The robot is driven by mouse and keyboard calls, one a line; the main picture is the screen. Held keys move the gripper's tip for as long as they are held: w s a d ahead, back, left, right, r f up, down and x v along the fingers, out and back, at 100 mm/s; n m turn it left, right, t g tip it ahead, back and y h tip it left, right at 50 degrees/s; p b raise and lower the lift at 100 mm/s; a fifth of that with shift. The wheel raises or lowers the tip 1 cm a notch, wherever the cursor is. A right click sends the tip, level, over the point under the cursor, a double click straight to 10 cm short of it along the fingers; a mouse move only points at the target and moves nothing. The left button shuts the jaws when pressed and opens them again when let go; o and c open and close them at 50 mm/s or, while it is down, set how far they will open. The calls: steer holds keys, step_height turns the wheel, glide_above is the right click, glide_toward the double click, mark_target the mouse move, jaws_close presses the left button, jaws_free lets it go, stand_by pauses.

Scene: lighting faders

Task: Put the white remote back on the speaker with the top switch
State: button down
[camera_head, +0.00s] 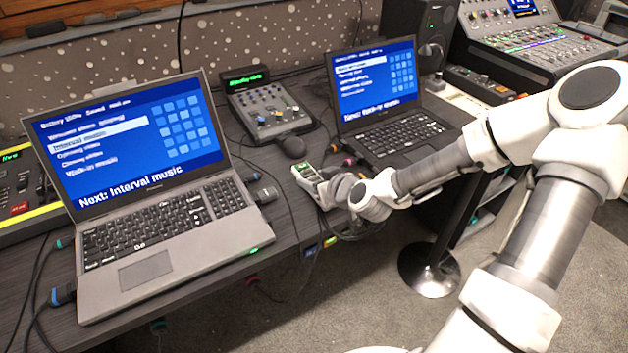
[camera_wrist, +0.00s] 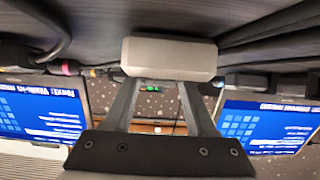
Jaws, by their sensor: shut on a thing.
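My gripper (camera_head: 330,186) is over the desk between the two laptops, shut on a pale box-shaped thing that looks like the white remote (camera_head: 305,173). Green and light marks show on its upper face. In the wrist view the remote (camera_wrist: 168,58) is a pale grey block across the ends of both fingers (camera_wrist: 160,90). I cannot tell whether it touches the desk. A black speaker (camera_head: 432,25) stands at the back, behind the right laptop. Its top is cut off by the frame edge, and no switch can be made out on it.
The left laptop (camera_head: 150,255) and right laptop (camera_head: 405,135) flank my gripper. Cables hang at the desk's front edge. A large console (camera_head: 530,45) stands at the back right.

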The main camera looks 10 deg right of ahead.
steer(key=r, duration=0.1)
steer(key=r+p, duration=0.1)
steer(key=r, duration=0.1)
steer(key=r+p, duration=0.1)
steer(key=shift+s+d+r, duration=0.1)
steer(key=shift+d+r, duration=0.2)
steer(key=shift+r, duration=0.1)
steer(key=s+d+r+p, duration=0.5)
steer(key=s+d+r, duration=0.1)
steer(key=d, duration=0.3)
steer(key=m+h+p, duration=0.4)
steer(key=p, duration=0.7)
glide_above(317, 179)
steer(key=s, duration=0.2)
steer(key=shift+f+t, duration=0.25)
steer(key=shift+t, duration=0.15)
